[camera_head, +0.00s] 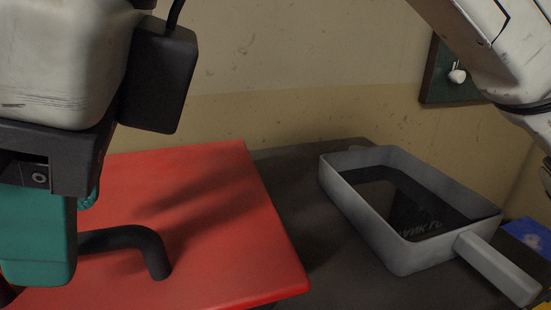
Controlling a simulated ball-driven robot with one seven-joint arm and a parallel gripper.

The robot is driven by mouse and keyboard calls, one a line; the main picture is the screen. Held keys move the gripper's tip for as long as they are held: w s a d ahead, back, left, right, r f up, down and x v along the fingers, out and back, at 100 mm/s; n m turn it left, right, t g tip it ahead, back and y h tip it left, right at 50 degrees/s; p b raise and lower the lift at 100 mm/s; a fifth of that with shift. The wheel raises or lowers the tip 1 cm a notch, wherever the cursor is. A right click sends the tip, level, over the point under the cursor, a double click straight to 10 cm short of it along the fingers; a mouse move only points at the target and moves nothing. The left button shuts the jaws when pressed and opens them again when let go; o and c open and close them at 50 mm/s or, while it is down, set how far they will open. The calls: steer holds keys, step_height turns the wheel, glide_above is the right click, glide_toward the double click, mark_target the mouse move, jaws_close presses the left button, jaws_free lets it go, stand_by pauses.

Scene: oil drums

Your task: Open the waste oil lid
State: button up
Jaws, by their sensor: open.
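The red waste oil lid (215,220) lies flat at the lower left, with its front and left parts cut off or covered by my arm. A black bent bar handle (125,238) rises from its top. My gripper (48,265) hangs over the lid's left part, with a teal finger pointing down beside the left end of the handle. The gripper is open, and much of its other finger is hidden. The finger covers the handle's left end, so I cannot tell whether it touches it.
A grey pan (345,205) with a handle at its front right holds dark liquid or a dark sheet. It stands on a dark surface (300,215) right of the lid. A wall (300,110) closes the back. A white arm part crosses the upper right.

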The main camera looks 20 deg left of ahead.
steer(key=shift+a+f, duration=0.25)
steer(key=shift+f, duration=0.25)
jaws_close()
stand_by(0.4)
